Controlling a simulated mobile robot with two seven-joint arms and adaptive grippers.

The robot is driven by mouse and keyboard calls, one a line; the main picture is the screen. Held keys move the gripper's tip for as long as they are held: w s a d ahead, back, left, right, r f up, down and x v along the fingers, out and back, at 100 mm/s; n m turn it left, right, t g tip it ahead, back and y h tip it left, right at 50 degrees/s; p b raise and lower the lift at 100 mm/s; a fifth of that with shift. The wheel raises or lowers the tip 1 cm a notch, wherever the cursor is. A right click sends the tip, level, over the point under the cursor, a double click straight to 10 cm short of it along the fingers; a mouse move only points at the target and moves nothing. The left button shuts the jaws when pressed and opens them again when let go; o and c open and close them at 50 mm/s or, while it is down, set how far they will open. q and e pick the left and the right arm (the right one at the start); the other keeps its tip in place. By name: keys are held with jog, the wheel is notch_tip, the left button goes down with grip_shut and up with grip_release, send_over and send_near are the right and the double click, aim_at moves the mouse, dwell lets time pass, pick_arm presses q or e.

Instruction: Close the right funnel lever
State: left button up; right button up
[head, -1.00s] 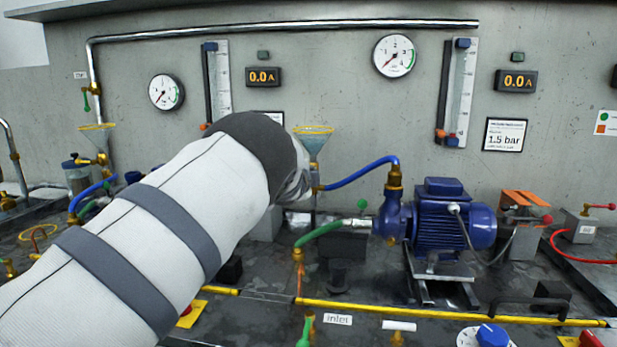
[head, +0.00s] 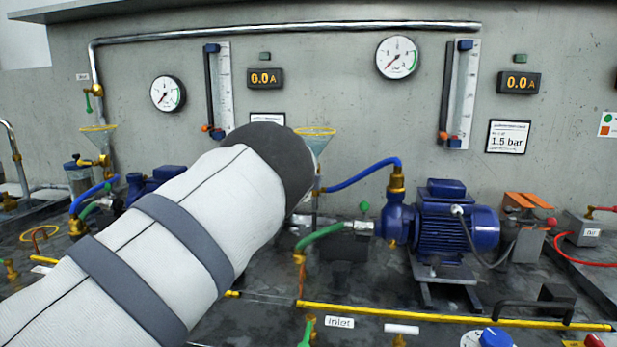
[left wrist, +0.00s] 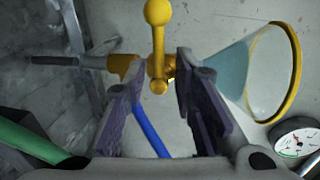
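The right funnel (head: 318,143), clear with a yellow rim, stands behind the end of my left arm in the head view. In the left wrist view the funnel (left wrist: 248,75) is at the right, its yellow rim facing right. My left gripper (left wrist: 162,78) is open, with a gap on both sides of the lever. I cannot tell how deep the lever sits between the fingers. In the head view my arm hides the lever and the gripper. My right gripper is not in view.
A blue pump (head: 440,220) stands to the right of the funnel. A blue hose (head: 360,172) and a green hose (head: 322,235) run close by. A second funnel (head: 99,140) stands at the left. The grey wall (head: 330,75) with gauges is behind.

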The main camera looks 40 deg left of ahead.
pick_arm(q)
jog(key=shift+d, duration=0.1)
jog(key=v, duration=1.2)
